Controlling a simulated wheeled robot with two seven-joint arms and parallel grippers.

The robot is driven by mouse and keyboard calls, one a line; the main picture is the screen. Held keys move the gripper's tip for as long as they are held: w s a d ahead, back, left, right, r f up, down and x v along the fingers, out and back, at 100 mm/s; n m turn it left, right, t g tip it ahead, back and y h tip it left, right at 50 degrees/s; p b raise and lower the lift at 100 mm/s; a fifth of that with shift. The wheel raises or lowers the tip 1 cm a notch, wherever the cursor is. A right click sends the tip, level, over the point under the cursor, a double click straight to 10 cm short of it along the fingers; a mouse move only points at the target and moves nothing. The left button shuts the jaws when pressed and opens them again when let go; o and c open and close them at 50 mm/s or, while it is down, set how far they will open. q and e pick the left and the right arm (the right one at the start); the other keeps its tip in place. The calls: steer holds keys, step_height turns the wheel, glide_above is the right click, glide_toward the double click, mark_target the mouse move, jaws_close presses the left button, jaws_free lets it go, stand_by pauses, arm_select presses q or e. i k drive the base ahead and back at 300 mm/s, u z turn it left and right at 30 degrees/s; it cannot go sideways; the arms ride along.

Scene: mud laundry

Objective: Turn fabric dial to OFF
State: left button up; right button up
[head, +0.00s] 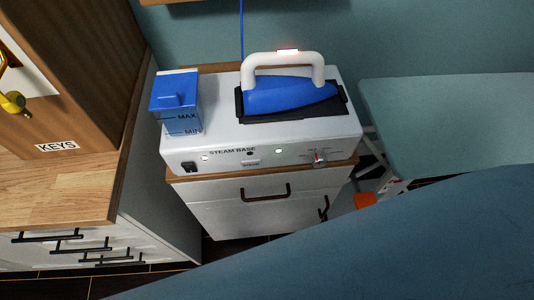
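The steam base (218,150) is a white unit labelled "STEAM BASE" on top of a small white drawer cabinet. The fabric dial (318,157) is a small round knob with a red mark at the right end of its front face. The small lettering around it is too blurred to read, so its setting cannot be told. A blue iron (290,97) with a white handle rests on top of the base. A blue water tank (176,102) marked MAX and MIN stands at its left. Neither gripper is in view.
A pale teal ironing board (455,115) stands at the right. A large dark blue surface (400,245) covers the lower right. A wooden counter (50,195) with drawers and a "KEYS" label is at the left.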

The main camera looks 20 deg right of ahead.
mark_target(318, 160)
steer(key=z, duration=2)
steer(key=k, duration=0.75)
steer(key=u, duration=0.9)
steer(key=i, duration=0.5)
